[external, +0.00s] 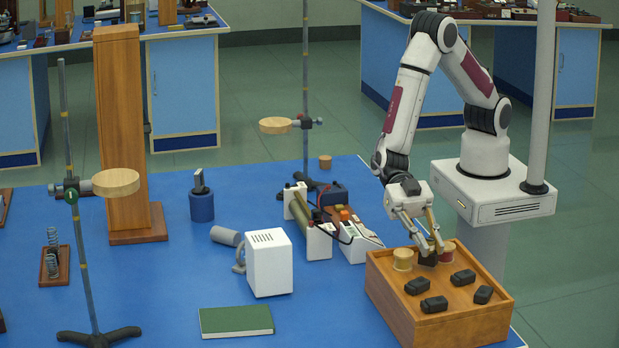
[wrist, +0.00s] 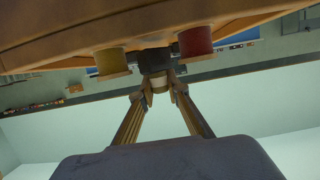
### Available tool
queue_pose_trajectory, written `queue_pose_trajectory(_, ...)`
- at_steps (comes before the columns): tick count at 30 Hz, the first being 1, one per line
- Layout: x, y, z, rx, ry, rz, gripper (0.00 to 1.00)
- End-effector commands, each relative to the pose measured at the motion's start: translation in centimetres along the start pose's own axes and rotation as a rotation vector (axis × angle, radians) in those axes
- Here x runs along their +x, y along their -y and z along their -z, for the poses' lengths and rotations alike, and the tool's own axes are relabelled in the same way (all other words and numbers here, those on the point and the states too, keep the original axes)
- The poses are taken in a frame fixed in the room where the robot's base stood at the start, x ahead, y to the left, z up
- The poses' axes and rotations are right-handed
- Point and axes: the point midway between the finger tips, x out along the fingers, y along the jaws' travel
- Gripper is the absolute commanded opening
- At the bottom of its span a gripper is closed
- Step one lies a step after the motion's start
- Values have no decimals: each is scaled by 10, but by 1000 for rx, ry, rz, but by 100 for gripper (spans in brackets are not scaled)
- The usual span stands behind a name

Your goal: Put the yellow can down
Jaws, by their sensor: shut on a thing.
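A yellow can (external: 403,259) stands upright on the wooden box (external: 470,322), at its back left. It is outside my fingers, on their left. In the wrist view the yellow can (wrist: 112,63) is also beside the fingertips, apart from them. My gripper (external: 427,246) points down at the box's back edge.
Several black blocks (external: 434,304) lie on the box top in front. A white box-shaped device (external: 268,263), a green book (external: 236,321) and ring stands (external: 90,230) are on the blue table (external: 170,285). Bare table lies left of the wooden box.

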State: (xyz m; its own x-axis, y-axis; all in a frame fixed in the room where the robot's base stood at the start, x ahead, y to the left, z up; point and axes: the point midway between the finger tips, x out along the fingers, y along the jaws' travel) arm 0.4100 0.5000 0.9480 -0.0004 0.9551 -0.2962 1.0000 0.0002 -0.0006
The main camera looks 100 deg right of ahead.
Motion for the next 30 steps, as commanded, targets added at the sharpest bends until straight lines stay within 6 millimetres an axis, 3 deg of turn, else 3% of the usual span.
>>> queue_pose_trajectory(18,-21,0,69,-3,-2,-2,0)
queue_pose_trajectory(30,-26,0,85,0,-1,-1,0)
